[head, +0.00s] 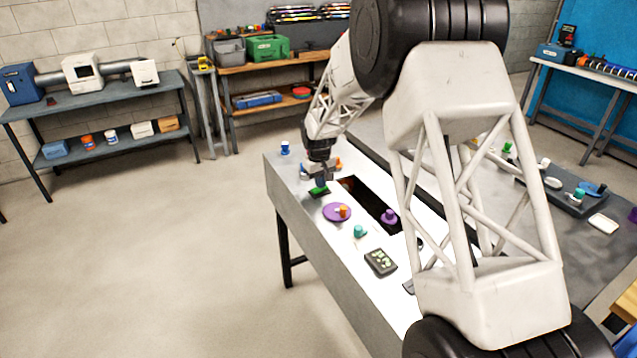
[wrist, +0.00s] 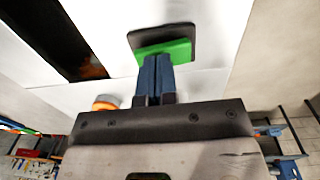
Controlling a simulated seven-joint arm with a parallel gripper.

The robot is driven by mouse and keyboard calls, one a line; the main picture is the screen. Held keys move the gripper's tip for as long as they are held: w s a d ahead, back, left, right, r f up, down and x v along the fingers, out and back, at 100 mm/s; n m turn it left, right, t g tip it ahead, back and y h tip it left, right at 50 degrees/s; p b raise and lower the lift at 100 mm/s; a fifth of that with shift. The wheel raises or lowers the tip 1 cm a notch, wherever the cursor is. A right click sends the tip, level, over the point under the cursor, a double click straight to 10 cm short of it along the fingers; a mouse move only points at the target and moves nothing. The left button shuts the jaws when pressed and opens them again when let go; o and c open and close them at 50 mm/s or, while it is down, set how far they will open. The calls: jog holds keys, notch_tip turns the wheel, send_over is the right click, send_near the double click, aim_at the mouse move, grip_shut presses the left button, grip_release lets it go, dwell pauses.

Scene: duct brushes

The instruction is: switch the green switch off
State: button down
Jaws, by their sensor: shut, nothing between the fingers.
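The green switch (wrist: 165,50) is a green rocker set in a dark base on the white table top. In the head view the green switch (head: 319,190) sits near the table's left edge, just below my gripper (head: 320,181). In the wrist view my gripper (wrist: 157,60) is shut, its two blue fingers together with nothing between them. The fingertips overlap the near edge of the green rocker. I cannot tell whether they touch it. The fingers hide a small part of the rocker's front.
A long dark slot (head: 369,203) runs along the white table (head: 335,262). A purple disc with an orange knob (head: 337,212), a teal knob (head: 360,231), a dark keypad (head: 381,262) and a purple knob (head: 389,217) are nearby. A blue knob (head: 285,148) stands at the far corner.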

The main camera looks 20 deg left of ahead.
aim_at(315, 190)
jog(key=shift+r, duration=0.15)
notch_tip(315, 190, up, 14)
jog(key=s+a, duration=0.1)
jog(key=shift+s+a+f, duration=0.2)
jog(key=shift+s+a, duration=0.05)
dwell(0.6)
dwell(0.5)
